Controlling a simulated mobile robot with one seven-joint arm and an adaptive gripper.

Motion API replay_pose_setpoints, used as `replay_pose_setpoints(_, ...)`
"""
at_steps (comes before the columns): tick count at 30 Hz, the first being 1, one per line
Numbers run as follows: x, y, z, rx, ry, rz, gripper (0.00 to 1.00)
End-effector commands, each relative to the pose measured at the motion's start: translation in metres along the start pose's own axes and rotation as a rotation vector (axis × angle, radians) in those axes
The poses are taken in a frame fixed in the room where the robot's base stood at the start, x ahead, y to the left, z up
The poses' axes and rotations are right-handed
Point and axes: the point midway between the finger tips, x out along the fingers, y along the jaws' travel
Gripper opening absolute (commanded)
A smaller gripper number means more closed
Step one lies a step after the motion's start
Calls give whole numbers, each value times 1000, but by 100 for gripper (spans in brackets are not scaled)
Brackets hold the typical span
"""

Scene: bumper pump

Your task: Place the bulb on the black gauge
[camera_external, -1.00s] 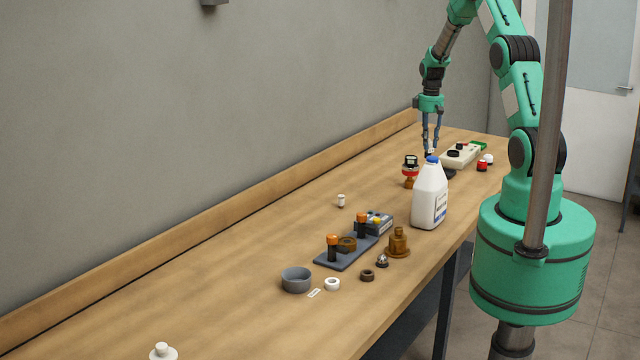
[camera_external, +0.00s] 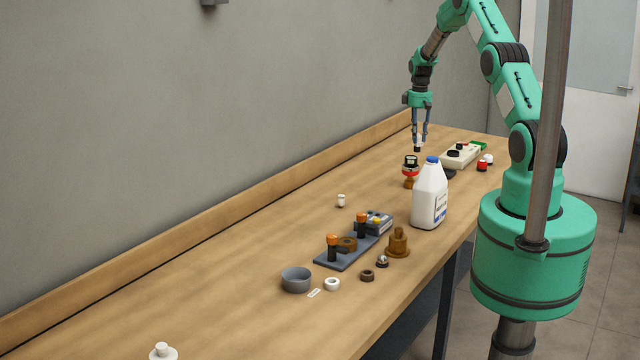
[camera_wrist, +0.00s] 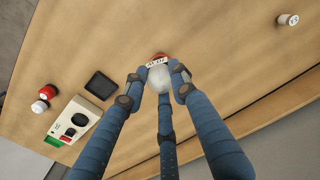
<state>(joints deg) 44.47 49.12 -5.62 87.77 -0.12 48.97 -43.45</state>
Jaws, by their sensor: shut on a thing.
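The bulb (camera_wrist: 158,79) is pale and round in the wrist view, between the fingertips of my gripper (camera_wrist: 156,84). My gripper is shut on it. In the external view my gripper (camera_external: 419,138) points down and the bulb's dark lower end (camera_external: 417,149) shows below the fingertips, above the table. A black gauge-like piece with a pale face (camera_external: 411,161) sits on a red and brass body, just below and slightly left of the bulb. In the wrist view its red and white part (camera_wrist: 158,59) shows behind the bulb, which hides the rest.
A white bottle with a blue cap (camera_external: 430,195) stands nearby to the front right. A cream control box (camera_external: 460,156) and a red and white knob pair (camera_external: 484,164) lie to the right. A dark square pad (camera_wrist: 101,85) lies flat beside the box. Several small parts stand farther left.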

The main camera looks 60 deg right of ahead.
Motion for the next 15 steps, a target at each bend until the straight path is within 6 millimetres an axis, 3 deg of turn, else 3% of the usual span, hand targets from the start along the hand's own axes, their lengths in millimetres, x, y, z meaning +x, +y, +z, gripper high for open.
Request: replay_pose_setpoints(15, 4, 34, -38, 0, 0, 0, 4)
